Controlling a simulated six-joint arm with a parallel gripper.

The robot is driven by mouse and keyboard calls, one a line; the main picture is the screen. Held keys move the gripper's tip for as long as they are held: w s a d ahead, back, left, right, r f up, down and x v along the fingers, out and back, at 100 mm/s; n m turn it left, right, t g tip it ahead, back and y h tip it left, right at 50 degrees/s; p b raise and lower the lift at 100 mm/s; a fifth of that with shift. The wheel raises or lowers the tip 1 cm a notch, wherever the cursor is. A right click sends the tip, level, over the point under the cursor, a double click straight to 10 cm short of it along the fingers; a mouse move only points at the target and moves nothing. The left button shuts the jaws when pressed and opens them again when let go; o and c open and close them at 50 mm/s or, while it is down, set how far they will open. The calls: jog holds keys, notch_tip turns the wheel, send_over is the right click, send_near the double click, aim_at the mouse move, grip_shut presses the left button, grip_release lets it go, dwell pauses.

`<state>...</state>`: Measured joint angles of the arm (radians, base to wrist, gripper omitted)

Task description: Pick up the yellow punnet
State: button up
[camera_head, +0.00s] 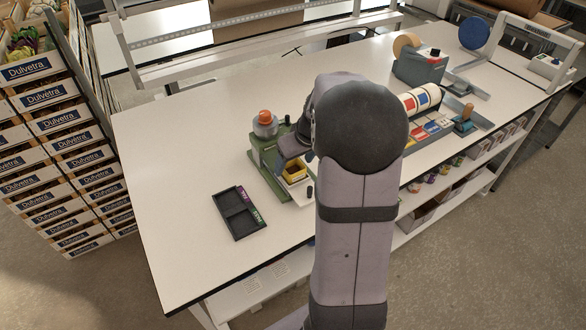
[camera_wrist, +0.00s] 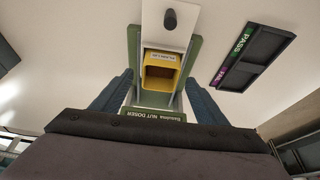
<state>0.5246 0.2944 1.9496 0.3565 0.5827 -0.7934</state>
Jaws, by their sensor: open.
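The yellow punnet (camera_head: 294,173) sits on the green nut doser (camera_head: 262,165), at the front of its base beside a pale plate. In the wrist view the punnet (camera_wrist: 160,84) is an open yellow box with a white label on its edge, standing in the green frame of the doser (camera_wrist: 135,48). My gripper (camera_wrist: 158,80) is open, with one blue-grey finger to each side of the punnet and the frame. No contact with the punnet shows. In the head view my arm hides most of the gripper, and part of it shows just above the punnet.
A black two-compartment PASS/FAIL tray (camera_head: 238,216) lies left of the doser on the white table (camera_head: 175,180). A black knob (camera_wrist: 170,18) stands on the pale plate. Label rolls and a grey machine (camera_head: 420,66) are at the back right. The table's left part is clear.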

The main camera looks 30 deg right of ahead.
jog(key=shift+w+f, duration=0.15)
jog(key=shift+f, duration=0.25)
jog(key=c, duration=1.1)
jog(key=shift+c, duration=0.2)
jog(key=shift+r, duration=0.15)
